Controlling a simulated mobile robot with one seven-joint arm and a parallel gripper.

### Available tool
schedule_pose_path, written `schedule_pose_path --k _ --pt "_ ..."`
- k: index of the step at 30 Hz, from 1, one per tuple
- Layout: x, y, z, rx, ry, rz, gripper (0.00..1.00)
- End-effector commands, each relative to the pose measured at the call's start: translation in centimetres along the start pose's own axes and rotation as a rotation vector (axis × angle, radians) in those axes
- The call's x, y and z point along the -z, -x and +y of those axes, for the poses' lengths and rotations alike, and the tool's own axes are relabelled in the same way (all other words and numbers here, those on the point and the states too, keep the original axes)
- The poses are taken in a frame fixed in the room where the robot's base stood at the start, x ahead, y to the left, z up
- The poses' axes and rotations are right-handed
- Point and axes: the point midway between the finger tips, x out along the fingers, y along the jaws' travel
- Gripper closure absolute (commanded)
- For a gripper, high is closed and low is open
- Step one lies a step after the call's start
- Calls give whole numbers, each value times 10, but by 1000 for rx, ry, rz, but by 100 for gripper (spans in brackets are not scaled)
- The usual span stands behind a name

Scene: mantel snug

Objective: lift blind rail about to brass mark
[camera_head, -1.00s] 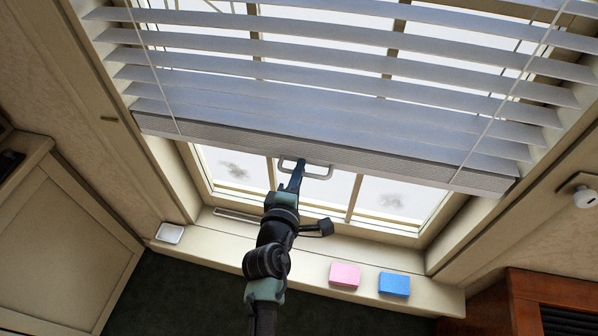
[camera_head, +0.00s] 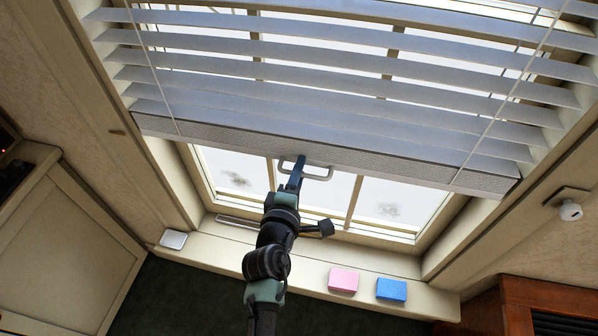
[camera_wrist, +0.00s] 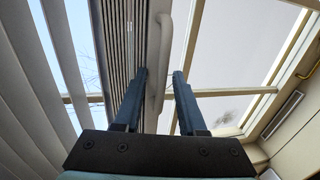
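The blind's bottom rail (camera_head: 400,166) is a pale textured bar under the white slats (camera_head: 300,95), across the upper part of the window. A light loop handle (camera_head: 318,177) hangs from the rail's lower edge. My gripper (camera_head: 297,162) is at the handle's left part. In the wrist view the fingers (camera_wrist: 160,85) are apart, with the handle (camera_wrist: 163,45) between them, nearer the left finger; I cannot tell if it touches. A small brownish dash, seemingly the brass mark (camera_head: 118,132), is on the left wall, about level with the rail's lower edge as pictured.
On the sill (camera_head: 225,252) are a pink block (camera_head: 343,280), a blue block (camera_head: 391,289) and a white square item (camera_head: 173,240). A white knob (camera_head: 570,210) is on the right wall. A cabinet (camera_head: 65,245) stands lower left. Blind cords hang at both sides.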

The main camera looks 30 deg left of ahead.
Motion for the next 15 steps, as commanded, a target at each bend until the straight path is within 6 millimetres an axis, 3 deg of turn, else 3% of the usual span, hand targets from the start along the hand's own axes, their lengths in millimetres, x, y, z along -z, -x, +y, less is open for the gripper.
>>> schedule_pose_path --k 10,15 --pt "0 2 -2 3 0 -1 56" --pt "0 20 -2 5 -2 -1 56"
